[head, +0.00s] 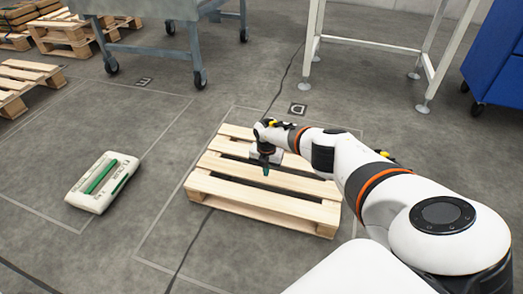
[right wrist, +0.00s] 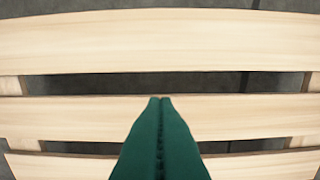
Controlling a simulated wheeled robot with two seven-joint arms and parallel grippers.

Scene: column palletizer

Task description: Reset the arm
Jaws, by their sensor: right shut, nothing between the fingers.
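My right arm reaches in from the right of the head view. Its gripper (head: 265,170) points down above the wooden pallet (head: 262,212). In the right wrist view the green fingertips (right wrist: 160,100) are pressed together with nothing between them, over the pale pallet slats (right wrist: 160,45). I cannot tell the exact height of the fingertips above the slats. My left gripper is in neither view.
A white and green sack (head: 102,182) lies on the floor at the left, apart from the pallet. A grey wheeled table (head: 150,53), more pallets (head: 28,75), a white-legged frame (head: 375,45) and a blue cabinet (head: 498,55) stand behind. The floor between sack and pallet is clear.

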